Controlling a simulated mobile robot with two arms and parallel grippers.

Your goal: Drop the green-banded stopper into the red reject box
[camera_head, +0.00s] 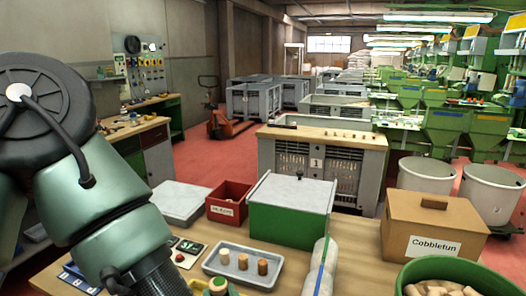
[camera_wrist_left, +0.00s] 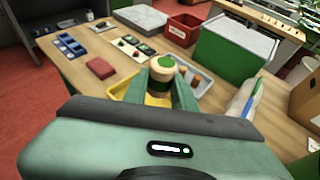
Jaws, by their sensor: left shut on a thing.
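My left gripper (camera_wrist_left: 162,78) is shut on the green-banded stopper (camera_wrist_left: 162,66), a pale cork with green on its top, held upright between the fingertips. The stopper also shows at the bottom edge of the head view (camera_head: 218,285), where most of the gripper is cut off. The red reject box (camera_head: 228,204) stands open-topped on the table beyond the grey tray, with a white label on its front. It also shows in the left wrist view (camera_wrist_left: 184,30), farther off than the stopper. My right gripper is not in view.
A grey tray (camera_head: 236,248) holds several corks just beyond the stopper. A green box with a light lid (camera_head: 289,226) stands right of the red box. A cardboard box (camera_head: 433,227) and a green bowl of corks (camera_head: 489,275) are at the right. A scale-like grey slab (camera_head: 180,202) is left of the red box.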

